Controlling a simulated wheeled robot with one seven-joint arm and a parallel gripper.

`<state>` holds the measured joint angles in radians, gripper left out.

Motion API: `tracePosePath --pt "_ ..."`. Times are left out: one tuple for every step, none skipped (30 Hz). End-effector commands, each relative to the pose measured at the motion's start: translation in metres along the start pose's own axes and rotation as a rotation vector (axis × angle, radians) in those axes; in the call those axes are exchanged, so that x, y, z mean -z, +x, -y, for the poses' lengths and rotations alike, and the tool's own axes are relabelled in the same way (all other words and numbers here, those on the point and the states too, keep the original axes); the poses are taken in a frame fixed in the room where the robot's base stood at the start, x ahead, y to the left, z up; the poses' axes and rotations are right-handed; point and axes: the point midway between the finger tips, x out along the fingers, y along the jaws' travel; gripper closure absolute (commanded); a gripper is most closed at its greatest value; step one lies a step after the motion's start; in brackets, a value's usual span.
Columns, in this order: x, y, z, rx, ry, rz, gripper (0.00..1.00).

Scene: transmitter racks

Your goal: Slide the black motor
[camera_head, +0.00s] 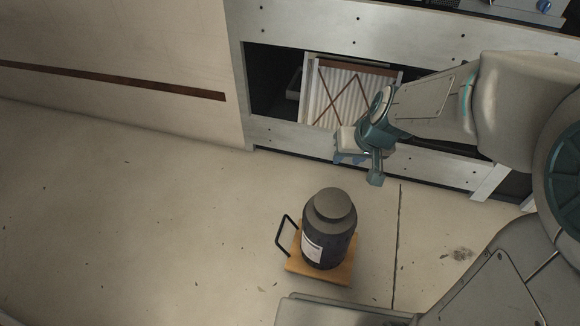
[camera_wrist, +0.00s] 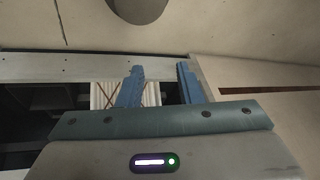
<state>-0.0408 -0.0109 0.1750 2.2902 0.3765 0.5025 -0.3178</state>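The black motor (camera_head: 333,231) is a dark upright cylinder with a narrower grey top and a white label. It stands on a tan wooden base (camera_head: 325,275) with a black handle (camera_head: 284,238) at its left side, on the floor. In the wrist view, a dark round part (camera_wrist: 138,8) at the top edge appears to be the motor's top, cut off by the frame. My gripper (camera_head: 352,158) is above and behind the motor, apart from it, near the rack front. In the wrist view its two blue fingers (camera_wrist: 160,85) are spread apart with nothing between them.
A grey metal rack (camera_head: 300,135) stands behind, with an open bay holding a white pleated filter-like panel (camera_head: 340,95). A beige wall panel (camera_head: 120,60) with a brown strip is at the left. The floor (camera_head: 130,220) left of the motor is clear.

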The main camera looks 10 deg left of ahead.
Motion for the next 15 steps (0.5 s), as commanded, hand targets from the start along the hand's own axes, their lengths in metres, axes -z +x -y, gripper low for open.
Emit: tracePosePath --pt "0.022 0.015 0.013 0.029 -0.016 -0.035 0.68" --pt "0.035 0.024 0.020 0.043 -0.024 -0.060 0.68" --pt "0.051 0.035 0.029 0.060 -0.033 -0.095 0.68" --pt "0.062 0.044 0.037 0.072 -0.039 -0.120 0.68" --pt "0.073 0.052 0.044 0.081 -0.041 -0.143 0.68" --pt "0.086 0.064 0.053 0.092 -0.042 -0.174 0.68" --pt "0.096 0.073 0.060 0.099 -0.043 -0.195 0.68" --pt "0.105 0.082 0.067 0.103 -0.040 -0.216 0.68" --pt "0.115 0.094 0.075 0.107 -0.035 -0.241 0.68" --pt "0.122 0.104 0.081 0.107 -0.030 -0.258 0.68" --pt "0.129 0.113 0.086 0.105 -0.022 -0.274 0.68" --pt "0.137 0.125 0.093 0.101 -0.010 -0.292 0.68" --pt "0.142 0.135 0.097 0.094 0.001 -0.304 0.68" --pt "0.146 0.145 0.101 0.086 0.012 -0.313 0.68" --pt "0.150 0.158 0.105 0.073 0.031 -0.320 0.68"
